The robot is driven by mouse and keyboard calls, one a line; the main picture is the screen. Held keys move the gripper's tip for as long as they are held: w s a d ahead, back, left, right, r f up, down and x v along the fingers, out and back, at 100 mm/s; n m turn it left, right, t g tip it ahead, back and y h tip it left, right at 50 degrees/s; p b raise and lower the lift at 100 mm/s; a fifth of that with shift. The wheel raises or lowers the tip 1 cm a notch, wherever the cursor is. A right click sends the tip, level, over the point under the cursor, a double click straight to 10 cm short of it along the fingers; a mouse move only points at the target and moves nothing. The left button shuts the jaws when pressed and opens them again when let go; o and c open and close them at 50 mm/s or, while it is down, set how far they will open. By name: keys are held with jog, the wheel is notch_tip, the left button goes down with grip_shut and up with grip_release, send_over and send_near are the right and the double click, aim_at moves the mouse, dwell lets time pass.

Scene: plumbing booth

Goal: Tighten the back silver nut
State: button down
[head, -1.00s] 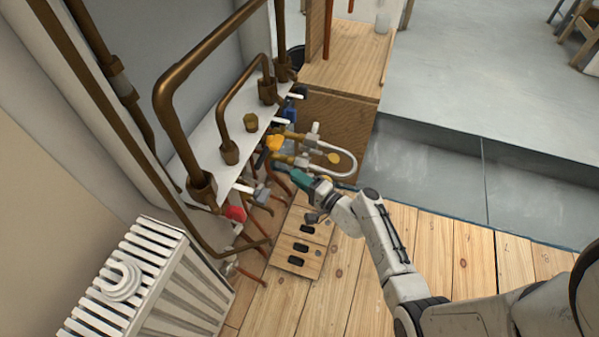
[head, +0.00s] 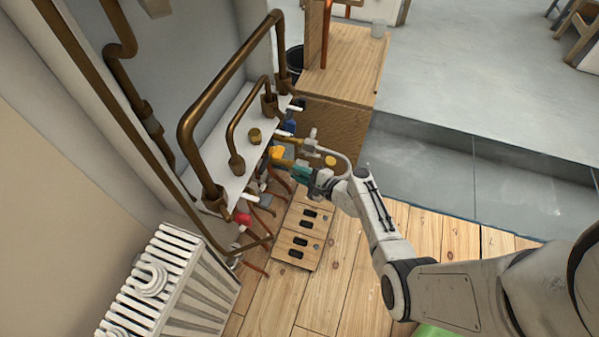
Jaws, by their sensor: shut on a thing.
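A pale U-shaped hose (head: 340,158) joins brass and silver fittings below the white shelf. A grey-silver fitting (head: 311,134) shows at its far side. A brass cap (head: 330,161) lies close by the bend. My gripper (head: 300,173), teal near the tips, is at the nearer end of the hose, just right of a yellow-orange handle (head: 276,153). It is shut on a small part there, seemingly a silver nut. The jaws hide most of that part, and it is too small to tell which nut it is.
Large brown pipes (head: 225,85) rise from the white shelf (head: 205,150) at the left. A slotted wooden board (head: 299,237) lies below my gripper. A white radiator (head: 170,285) stands front left. A wooden cabinet (head: 345,75) is behind.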

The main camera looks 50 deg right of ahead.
jog(key=shift+d, duration=0.25)
jog(key=c, duration=1.1)
grip_release()
jog(key=shift+s, duration=0.1)
jog(key=p+v, duration=0.2)
jog(key=v, duration=0.8)
jog(key=shift+s+a, duration=0.2)
jog(key=shift+s, duration=0.1)
